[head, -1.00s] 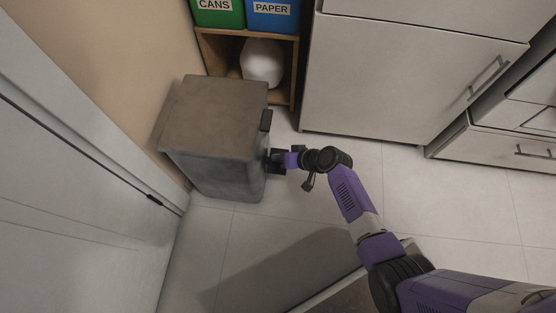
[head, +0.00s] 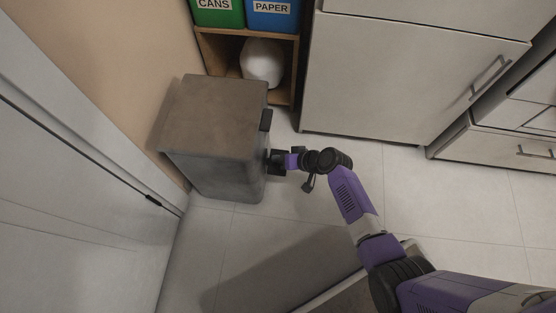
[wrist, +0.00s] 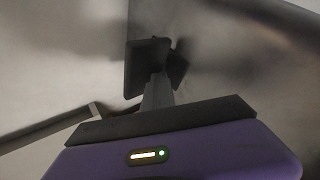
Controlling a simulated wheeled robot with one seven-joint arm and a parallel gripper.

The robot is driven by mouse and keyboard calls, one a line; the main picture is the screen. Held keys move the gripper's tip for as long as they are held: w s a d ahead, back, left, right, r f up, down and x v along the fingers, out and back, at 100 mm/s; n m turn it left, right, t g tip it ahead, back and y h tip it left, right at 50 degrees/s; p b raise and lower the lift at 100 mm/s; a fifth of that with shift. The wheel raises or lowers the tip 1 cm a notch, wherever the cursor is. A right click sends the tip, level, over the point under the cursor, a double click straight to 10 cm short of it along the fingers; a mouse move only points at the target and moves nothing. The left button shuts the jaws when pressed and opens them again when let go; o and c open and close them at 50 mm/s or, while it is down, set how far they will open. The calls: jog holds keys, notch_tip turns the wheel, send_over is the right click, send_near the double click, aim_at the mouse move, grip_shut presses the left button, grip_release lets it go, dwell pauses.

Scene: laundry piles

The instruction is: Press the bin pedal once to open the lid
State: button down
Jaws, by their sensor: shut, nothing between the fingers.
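The bin (head: 215,170) is a grey box with a flat brownish lid (head: 212,112), which lies closed. A small dark tab (head: 266,120) sits at the lid's right edge. My gripper (head: 272,161) is low beside the bin's right-hand side, at or very close to that face. It is shut and empty. In the wrist view its dark fingertips (wrist: 158,66) show against a blurred grey surface. I cannot make out the pedal for certain; the gripper and the bin's side may hide it. Whether the fingertips touch it cannot be told.
A wooden shelf (head: 297,70) behind the bin holds a green CANS box (head: 218,14), a blue PAPER box (head: 272,16) and a white round object (head: 262,62). A white cabinet (head: 400,80) stands at the back right. A pale door (head: 80,210) is at left. Tiled floor (head: 430,200) is open at right.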

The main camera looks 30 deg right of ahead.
jog(key=shift+s+f+b, duration=0.1)
jog(key=shift+f+b, duration=0.5)
jog(key=shift+f, duration=0.2)
dwell(0.4)
jog(key=shift+r, duration=0.2)
jog(key=shift+r+p, duration=1.25)
jog(key=shift+r, duration=0.1)
jog(key=shift+r+p, duration=2.65)
jog(key=shift+r, duration=0.3)
